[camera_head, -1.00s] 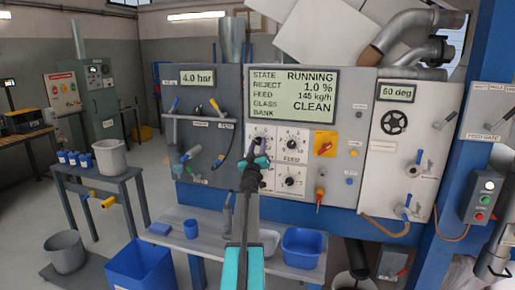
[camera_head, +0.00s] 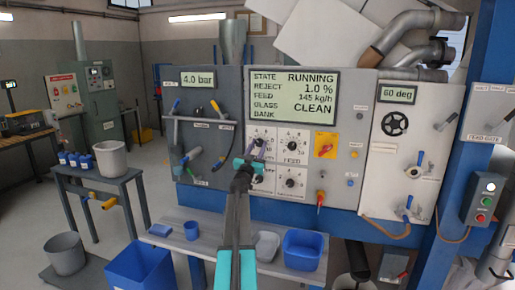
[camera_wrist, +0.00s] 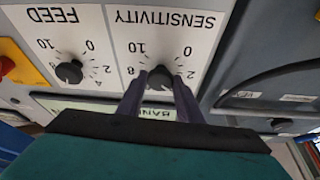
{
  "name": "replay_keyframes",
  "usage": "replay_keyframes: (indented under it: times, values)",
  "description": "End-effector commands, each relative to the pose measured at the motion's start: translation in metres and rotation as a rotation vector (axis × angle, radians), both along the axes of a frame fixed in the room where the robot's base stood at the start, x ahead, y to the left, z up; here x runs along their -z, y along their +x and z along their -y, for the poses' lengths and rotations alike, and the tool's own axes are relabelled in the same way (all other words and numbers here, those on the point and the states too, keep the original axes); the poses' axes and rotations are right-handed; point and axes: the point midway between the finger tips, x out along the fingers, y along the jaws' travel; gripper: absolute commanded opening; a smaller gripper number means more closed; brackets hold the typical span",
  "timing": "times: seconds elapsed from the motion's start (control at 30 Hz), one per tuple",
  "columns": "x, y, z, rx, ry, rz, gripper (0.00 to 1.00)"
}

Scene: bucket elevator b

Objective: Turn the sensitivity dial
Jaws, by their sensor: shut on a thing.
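The sensitivity dial (camera_wrist: 160,79) is a dark round knob on a white plate with a printed scale, upside down in the wrist view. My gripper (camera_wrist: 160,88) has one finger on each side of this knob and is shut on it. In the head view my gripper (camera_head: 258,149) is at the upper left plate of the panel, and its fingers and wrist cover much of the dial there. The knob's pointer is too small to read surely.
The feed dial (camera_wrist: 69,72) is beside it on its own white plate. The display (camera_head: 295,97) above reads RUNNING, reject 1.0 % and glass CLEAN. A yellow plate with a red switch (camera_head: 325,147) is to the right. A bench with a blue tub (camera_head: 303,248) stands below.

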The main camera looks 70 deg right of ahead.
Motion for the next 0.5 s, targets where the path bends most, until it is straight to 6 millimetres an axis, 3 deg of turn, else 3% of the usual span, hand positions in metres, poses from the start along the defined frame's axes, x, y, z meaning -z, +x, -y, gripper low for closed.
replay_keyframes:
  times: [0.5]
  values:
    - [-0.0052,-0.0012,0.002,0.003,-0.004,0.037,0.1]
